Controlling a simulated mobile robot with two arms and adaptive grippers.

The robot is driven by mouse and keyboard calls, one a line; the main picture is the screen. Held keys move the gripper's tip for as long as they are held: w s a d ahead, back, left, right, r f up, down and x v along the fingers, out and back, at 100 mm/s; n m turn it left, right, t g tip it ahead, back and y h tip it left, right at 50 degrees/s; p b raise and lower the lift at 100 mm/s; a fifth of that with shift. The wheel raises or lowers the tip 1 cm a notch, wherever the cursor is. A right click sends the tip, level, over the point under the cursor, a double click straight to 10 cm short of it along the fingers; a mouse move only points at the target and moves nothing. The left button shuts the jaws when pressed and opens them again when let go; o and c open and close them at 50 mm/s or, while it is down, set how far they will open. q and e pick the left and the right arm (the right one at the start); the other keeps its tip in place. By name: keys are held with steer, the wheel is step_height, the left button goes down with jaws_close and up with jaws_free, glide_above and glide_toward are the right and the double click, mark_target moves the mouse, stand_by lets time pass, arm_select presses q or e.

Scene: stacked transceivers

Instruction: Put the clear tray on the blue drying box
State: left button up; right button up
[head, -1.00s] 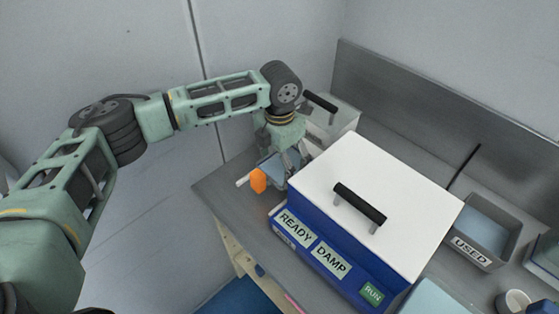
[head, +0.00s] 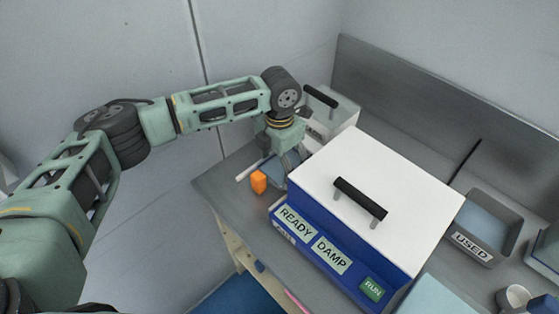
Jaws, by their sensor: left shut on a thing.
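The blue drying box (head: 318,251) stands in the middle right of the head view, with a white lid (head: 375,205) and a black handle (head: 360,198) on top. My left gripper (head: 289,165) is just left of the box's far left corner, pointing down. It is shut on a pale, bluish see-through piece, which looks like the clear tray (head: 276,168). The box's edge and the gripper hide part of it, and I cannot tell whether it touches the counter. My right gripper is out of view.
An orange block (head: 259,182) and a white rod (head: 246,172) are left of the tray. A clear container (head: 345,107) with a black handle stands behind the box. A grey bin (head: 482,240) marked USED is on the right. The counter's left corner (head: 208,184) is bare.

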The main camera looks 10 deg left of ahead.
arm_select(q)
steer(key=shift+f, duration=0.25)
steer(key=o, duration=1.4)
